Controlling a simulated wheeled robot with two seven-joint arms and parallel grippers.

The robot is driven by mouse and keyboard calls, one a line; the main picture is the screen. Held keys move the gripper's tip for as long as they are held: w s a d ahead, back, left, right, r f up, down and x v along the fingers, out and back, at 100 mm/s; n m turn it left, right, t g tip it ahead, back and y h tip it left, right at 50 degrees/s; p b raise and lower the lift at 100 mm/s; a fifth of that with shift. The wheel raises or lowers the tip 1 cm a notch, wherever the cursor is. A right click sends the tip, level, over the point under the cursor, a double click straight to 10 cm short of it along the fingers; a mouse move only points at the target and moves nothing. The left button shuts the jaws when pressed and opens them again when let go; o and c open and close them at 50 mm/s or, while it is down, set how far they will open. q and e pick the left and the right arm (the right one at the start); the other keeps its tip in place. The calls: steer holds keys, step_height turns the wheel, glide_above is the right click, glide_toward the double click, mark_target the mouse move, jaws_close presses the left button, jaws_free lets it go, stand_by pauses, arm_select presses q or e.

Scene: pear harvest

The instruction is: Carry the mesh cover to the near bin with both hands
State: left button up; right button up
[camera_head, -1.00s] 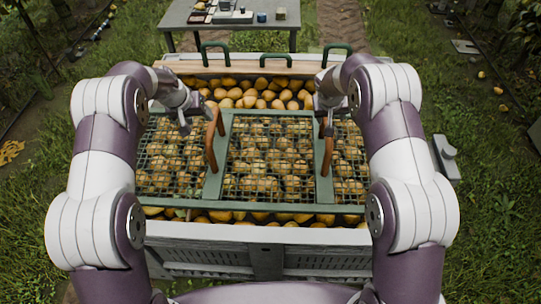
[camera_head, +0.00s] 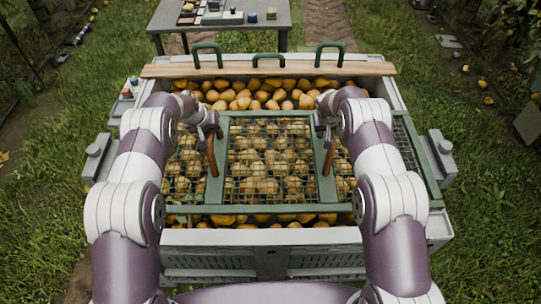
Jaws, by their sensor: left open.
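The mesh cover (camera_head: 270,209) has a green frame, wire mesh panels and two upright brown handles. It lies level across the pear-filled grey bin (camera_head: 285,237), and pears show through the mesh. My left gripper (camera_head: 211,131) is open at the top of the left handle (camera_head: 212,158). My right gripper (camera_head: 326,126) is close by the top of the right handle (camera_head: 329,158); its fingers are too small and partly hidden to tell open from shut. My forearms hide parts of the cover's left and right ends.
A wooden plank (camera_head: 270,69) with green handles lies across the bin's far side. Uncovered pears (camera_head: 255,97) show behind the cover. A grey table (camera_head: 220,22) with small items stands beyond. Grass lies on both sides.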

arm_select(q)
steer(key=shift+a, duration=0.1)
jaws_close()
arm_select(e)
jaws_close()
stand_by(1.0)
